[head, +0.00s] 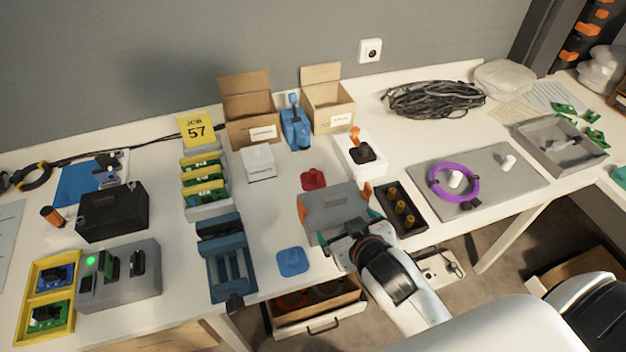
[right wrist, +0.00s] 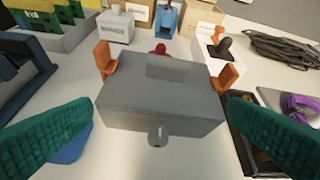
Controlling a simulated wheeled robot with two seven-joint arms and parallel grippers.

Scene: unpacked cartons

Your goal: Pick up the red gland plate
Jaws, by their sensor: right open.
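The red gland plate (head: 313,179) lies flat on the white table, just behind a grey box with orange clips (head: 325,208). In the right wrist view only a small part of the red plate (right wrist: 160,48) shows over the back edge of the grey box (right wrist: 160,95). My right gripper (head: 349,228) is open over the front of the grey box. Its green fingers (right wrist: 160,112) are spread apart on either side of the box, with no held thing visible. My left gripper is not in view.
A blue plate (head: 292,262) lies near the front edge. A dark tray with yellow parts (head: 418,222) is right of the grey box. A white joystick unit (head: 352,143) stands behind it; a blue vise-like fixture (head: 228,240) stands left. Clear table lies left of the red plate.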

